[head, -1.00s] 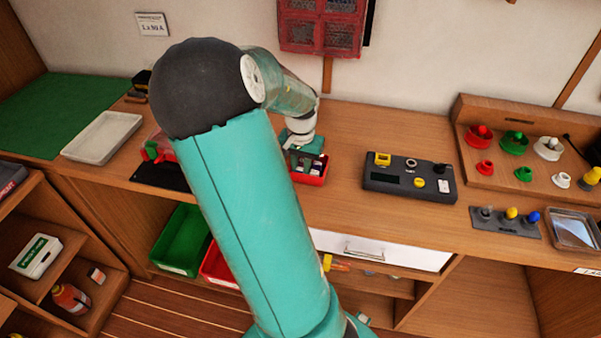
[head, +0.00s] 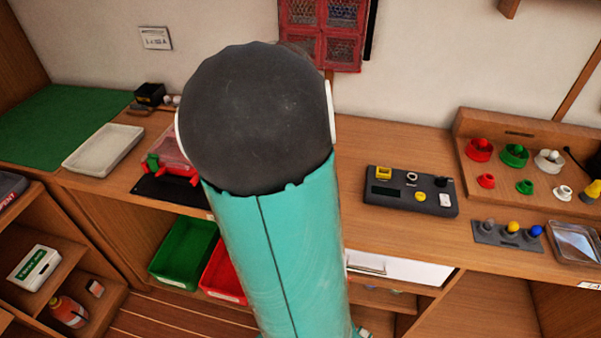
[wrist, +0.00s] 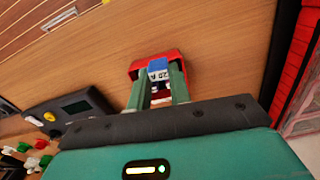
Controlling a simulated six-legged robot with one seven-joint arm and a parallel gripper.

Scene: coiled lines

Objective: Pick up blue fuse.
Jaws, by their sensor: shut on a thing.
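My gripper (wrist: 160,88) shows in the wrist view, its two green fingers shut on the blue fuse (wrist: 158,65). The fuse has a blue top and a white face with dark lettering. A small red tray (wrist: 172,56) shows behind and below the fuse, on the wooden bench. Small red and white items show between the fingers below the fuse. I cannot tell how far the fuse is above the tray. In the head view my own arm hides the gripper, the fuse and the red tray.
A dark tester box (head: 410,190) stands on the bench right of my arm; it also shows in the wrist view (wrist: 75,112). A board with coloured plugs (head: 520,160) is at the right. A pale tray (head: 103,150) and green mat (head: 55,120) lie left. Red mesh hangs on the wall (head: 322,35).

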